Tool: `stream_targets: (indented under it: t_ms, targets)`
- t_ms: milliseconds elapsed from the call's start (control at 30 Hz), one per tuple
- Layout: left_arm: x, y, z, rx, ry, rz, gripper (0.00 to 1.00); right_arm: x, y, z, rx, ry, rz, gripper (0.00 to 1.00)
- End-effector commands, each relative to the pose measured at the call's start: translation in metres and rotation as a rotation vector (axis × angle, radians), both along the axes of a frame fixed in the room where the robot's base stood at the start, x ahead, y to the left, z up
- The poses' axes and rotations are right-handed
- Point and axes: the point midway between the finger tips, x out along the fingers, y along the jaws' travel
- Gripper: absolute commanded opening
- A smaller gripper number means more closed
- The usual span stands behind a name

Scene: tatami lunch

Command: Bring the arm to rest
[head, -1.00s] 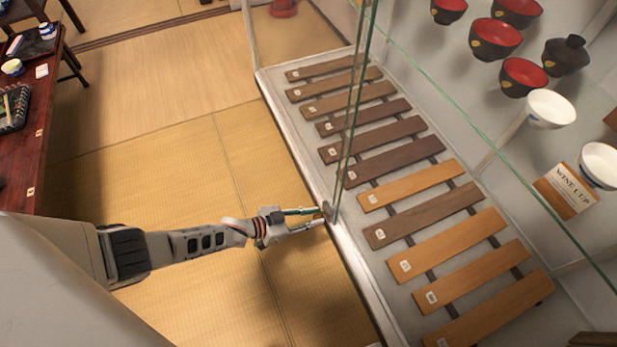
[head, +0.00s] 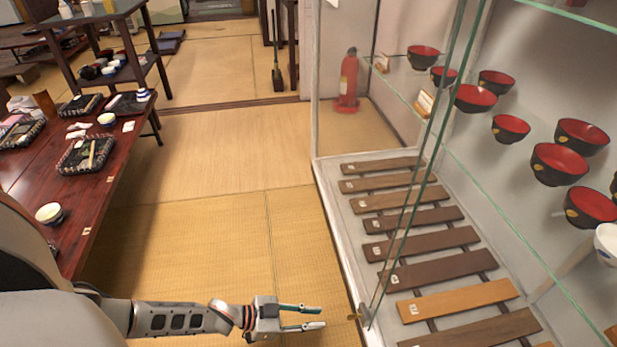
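My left arm comes in from the lower left of the head view. My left gripper (head: 312,317) is open and empty, its two fingers apart and pointing right. It is over the tatami floor (head: 230,235), a short way left of the glass display case. A small round metal fitting (head: 363,315) on the edge of the case's glass door (head: 415,190) is just right of the fingertips, apart from them. My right gripper is not in view.
The glass display case (head: 335,205) fills the right side, with wooden slats below and red-and-black bowls (head: 560,163) on shelves. A dark red table (head: 100,190) with trays and cups stands at the left. Open tatami lies between. A red fire extinguisher (head: 347,80) stands farther back.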

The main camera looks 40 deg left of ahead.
Motion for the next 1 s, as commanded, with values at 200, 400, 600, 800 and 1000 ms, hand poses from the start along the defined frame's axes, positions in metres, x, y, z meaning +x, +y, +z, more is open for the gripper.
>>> stream_targets:
  t_ms: [200, 400, 600, 800, 1000]
  targets:
    - [-0.009, 0.007, 0.005, 0.0, 0.0, -0.001, 0.21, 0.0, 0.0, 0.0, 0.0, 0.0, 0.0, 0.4]
    - [-0.009, 0.007, 0.005, 0.0, 0.0, 0.0, 0.21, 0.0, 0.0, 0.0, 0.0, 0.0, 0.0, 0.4]
    - [-0.009, 0.007, 0.005, 0.0, 0.0, 0.0, 0.21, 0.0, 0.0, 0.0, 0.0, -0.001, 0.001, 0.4]
    - [-0.009, 0.002, 0.009, -0.004, -0.006, -0.006, 0.21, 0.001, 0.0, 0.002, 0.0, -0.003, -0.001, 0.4]
    - [-0.009, -0.06, 0.067, -0.043, -0.094, -0.08, 0.21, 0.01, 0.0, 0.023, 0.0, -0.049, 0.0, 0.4]
